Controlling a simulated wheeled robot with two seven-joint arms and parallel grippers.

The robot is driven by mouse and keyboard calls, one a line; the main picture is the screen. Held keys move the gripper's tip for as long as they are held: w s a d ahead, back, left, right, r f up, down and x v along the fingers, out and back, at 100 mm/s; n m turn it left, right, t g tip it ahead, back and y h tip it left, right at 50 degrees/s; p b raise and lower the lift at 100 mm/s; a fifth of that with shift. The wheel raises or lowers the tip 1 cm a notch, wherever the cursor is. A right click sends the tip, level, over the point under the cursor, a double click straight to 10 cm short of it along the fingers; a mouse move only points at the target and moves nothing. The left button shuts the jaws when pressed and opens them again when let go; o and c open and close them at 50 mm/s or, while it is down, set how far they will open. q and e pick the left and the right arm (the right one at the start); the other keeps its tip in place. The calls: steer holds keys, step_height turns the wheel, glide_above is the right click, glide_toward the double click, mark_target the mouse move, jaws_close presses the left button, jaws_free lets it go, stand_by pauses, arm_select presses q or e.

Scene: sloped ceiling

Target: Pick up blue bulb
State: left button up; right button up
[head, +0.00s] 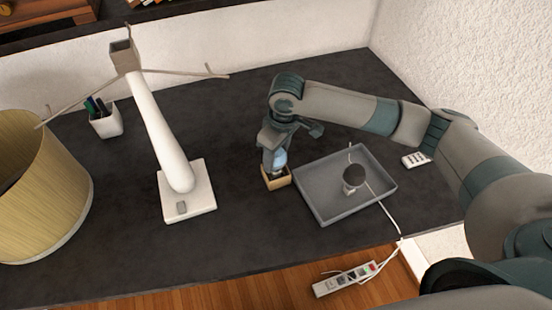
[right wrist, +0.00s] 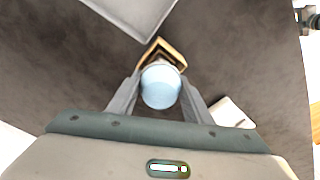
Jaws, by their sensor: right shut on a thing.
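The blue bulb (head: 280,158) is light blue and round. It stands at a small open tan box (head: 277,182) on the dark desk, and its lower end is hidden by the box. My right gripper (head: 272,163) points down over the box. In the right wrist view the blue bulb (right wrist: 160,87) sits between the two fingers of my right gripper (right wrist: 158,100), which are shut on it. The tan box (right wrist: 163,55) shows just beyond the bulb. I cannot tell whether the bulb still touches the box. My left gripper is not in view.
A grey tray (head: 317,208) with a dark round item stands right of the box. A white lamp stand (head: 200,205) is to the left, with a pen cup (head: 106,125) and a tan lampshade (head: 40,190). A power strip (head: 345,279) lies below the desk's front edge.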

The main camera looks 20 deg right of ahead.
mark_target(278, 152)
steer(key=r, duration=0.1)
steer(key=s+r+b, duration=0.1)
steer(key=r, duration=0.1)
steer(key=shift+d+r, duration=0.15)
steer(key=shift+d, duration=0.05)
arm_select(q)
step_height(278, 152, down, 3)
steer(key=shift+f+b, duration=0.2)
steer(key=shift+b, duration=0.9)
arm_select(e)
steer(key=s+d+r, duration=0.4)
steer(key=s+r, duration=0.2)
steer(key=s, duration=0.3)
steer(key=shift+s+r, duration=0.3)
steer(key=shift+s, duration=0.1)
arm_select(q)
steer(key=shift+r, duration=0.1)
arm_select(e)
steer(key=shift+d+r, duration=0.1)
